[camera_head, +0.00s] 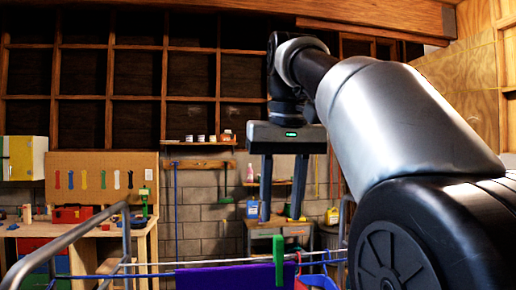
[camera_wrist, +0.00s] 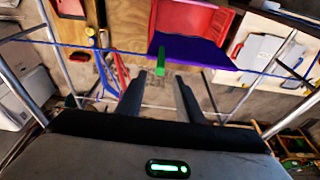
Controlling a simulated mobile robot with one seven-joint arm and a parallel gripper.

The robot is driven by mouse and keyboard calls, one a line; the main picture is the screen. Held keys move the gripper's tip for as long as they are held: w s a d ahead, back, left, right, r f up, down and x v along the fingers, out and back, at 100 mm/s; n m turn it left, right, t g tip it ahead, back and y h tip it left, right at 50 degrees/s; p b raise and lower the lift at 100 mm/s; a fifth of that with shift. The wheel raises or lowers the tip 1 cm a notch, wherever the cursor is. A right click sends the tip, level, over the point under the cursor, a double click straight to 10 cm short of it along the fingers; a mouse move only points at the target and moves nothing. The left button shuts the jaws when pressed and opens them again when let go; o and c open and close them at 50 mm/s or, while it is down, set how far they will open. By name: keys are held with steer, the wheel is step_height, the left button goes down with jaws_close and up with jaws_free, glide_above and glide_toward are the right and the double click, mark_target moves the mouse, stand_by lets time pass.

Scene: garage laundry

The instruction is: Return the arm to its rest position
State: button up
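My gripper (camera_head: 282,219) hangs from my raised arm in the head view, its two dark fingers pointing down and spread apart. Nothing shows between the fingers. In the wrist view my gripper (camera_wrist: 162,75) is also open and empty, its fingers reaching towards a clothesline. My arm stretches from the lower right of the head view up to the top middle, then bends down to the gripper. A green clothespin (camera_head: 279,260) sits on the line below the gripper, over a purple cloth (camera_head: 225,277). The pin (camera_wrist: 161,62) shows close to the fingertips in the wrist view; I cannot tell the exact gap.
A metal drying rack (camera_head: 70,240) with blue line (camera_wrist: 120,50) stands in front and below. A workbench (camera_head: 145,228) with a red toolbox (camera_head: 72,214) is at the left. Shelves with bottles line the back wall (camera_head: 206,215). A red bin (camera_wrist: 195,18) shows in the wrist view.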

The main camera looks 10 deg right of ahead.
steer(key=p+v, duration=0.4)
steer(key=v, duration=0.5)
steer(key=s+f+t, duration=0.1)
steer(key=s+f, duration=0.3)
steer(key=f, duration=0.6)
steer(key=s+f+t, duration=0.1)
steer(key=s+f, duration=0.4)
steer(key=f, duration=0.6)
steer(key=s+f, duration=0.5)
steer(key=f, duration=0.5)
steer(key=shift+s+f+t, duration=0.15)
steer(key=shift+f+t, duration=0.1)
steer(key=shift+t, duration=0.15)
